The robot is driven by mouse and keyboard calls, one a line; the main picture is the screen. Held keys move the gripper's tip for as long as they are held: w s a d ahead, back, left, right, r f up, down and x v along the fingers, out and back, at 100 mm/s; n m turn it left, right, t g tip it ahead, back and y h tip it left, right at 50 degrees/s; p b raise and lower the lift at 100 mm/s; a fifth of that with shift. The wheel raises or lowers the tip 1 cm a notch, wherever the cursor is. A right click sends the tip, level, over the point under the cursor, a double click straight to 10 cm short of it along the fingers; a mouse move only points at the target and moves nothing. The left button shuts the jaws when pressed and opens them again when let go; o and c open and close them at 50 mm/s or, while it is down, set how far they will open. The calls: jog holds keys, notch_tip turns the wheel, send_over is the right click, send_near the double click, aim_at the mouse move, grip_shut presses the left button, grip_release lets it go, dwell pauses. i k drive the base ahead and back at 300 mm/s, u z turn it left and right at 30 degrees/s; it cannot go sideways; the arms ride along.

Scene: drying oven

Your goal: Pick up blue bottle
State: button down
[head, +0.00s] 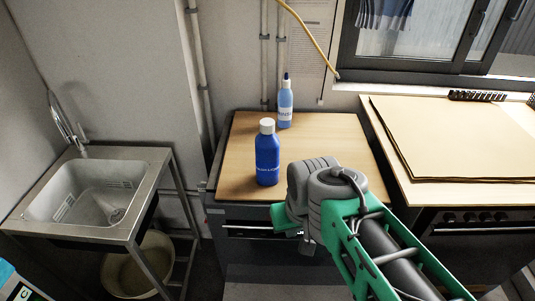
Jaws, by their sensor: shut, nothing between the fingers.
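The blue bottle (267,160) stands upright on the wooden top of the cabinet in the head view. It is dark blue with a white cap and a white label line. My gripper (284,218) is at the end of my green and grey arm, low in front of the cabinet and to the right of and below the bottle in the picture. It is shut and empty, and apart from the bottle. My wrist joints hide much of it, and the fingertips are not clear.
A lighter blue bottle (285,105) with a dark-tipped nozzle stands behind, near the wall. The wooden top (335,135) is clear to the right. A sink (85,195) is at left, with a bucket (137,268) below. A board-covered counter (450,135) is at right.

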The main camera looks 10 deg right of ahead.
aim_at(266, 143)
jog(key=z, duration=2)
jog(key=k, duration=1.3)
jog(key=u, duration=2.05)
jog(key=i, duration=1)
